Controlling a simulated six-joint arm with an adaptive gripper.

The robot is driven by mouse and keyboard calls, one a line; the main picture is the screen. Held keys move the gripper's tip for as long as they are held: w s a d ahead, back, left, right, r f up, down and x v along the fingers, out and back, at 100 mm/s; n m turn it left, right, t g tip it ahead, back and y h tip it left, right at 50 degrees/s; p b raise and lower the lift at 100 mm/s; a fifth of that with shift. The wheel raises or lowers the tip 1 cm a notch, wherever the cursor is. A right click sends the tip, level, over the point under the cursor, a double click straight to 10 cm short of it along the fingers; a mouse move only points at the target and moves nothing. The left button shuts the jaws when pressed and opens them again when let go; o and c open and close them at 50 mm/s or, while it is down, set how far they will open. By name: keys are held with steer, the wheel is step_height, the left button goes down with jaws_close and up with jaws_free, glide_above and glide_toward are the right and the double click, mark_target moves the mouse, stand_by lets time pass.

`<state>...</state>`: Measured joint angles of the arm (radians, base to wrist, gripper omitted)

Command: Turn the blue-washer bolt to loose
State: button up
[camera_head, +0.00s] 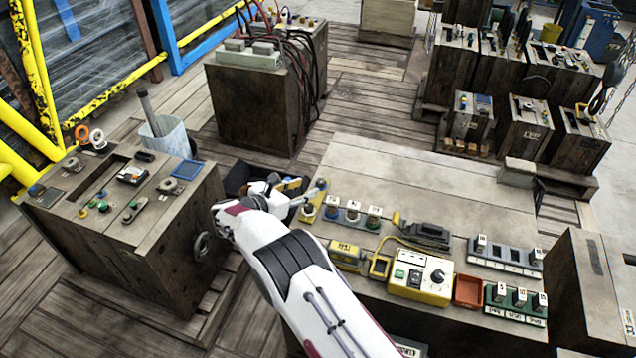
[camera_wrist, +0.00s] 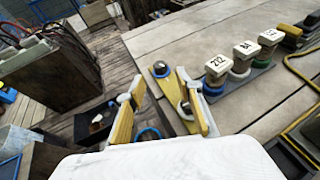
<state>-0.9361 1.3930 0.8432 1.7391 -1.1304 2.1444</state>
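My gripper (camera_head: 300,193) is at the left edge of the wooden bench. In the wrist view my gripper (camera_wrist: 160,80) has its yellow-padded fingers apart. A round metal knob (camera_wrist: 160,70) shows near the tips; I cannot tell if it touches them. The blue-washer bolt (camera_wrist: 213,89) has a pale cap marked 212 and stands upright to the right of the fingers, apart from them. It also shows in the head view (camera_head: 333,208), nearest my gripper in its row. Two more capped bolts stand beyond it, one with a white washer (camera_wrist: 240,73), one with a green washer (camera_wrist: 262,64).
A yellow control box (camera_head: 420,277), an orange tray (camera_head: 468,290) and two rows of tagged blocks (camera_head: 505,253) crowd the bench's near side. The bench's far side (camera_head: 420,178) is mostly clear. A wooden crate (camera_head: 135,205) stands to the left, with a dark bin behind my gripper.

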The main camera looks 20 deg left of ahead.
mark_target(320, 182)
steer(key=shift+w+f, duration=0.1)
steer(key=shift+w, duration=0.05)
steer(key=shift+x, duration=3.75)
jaws_close()
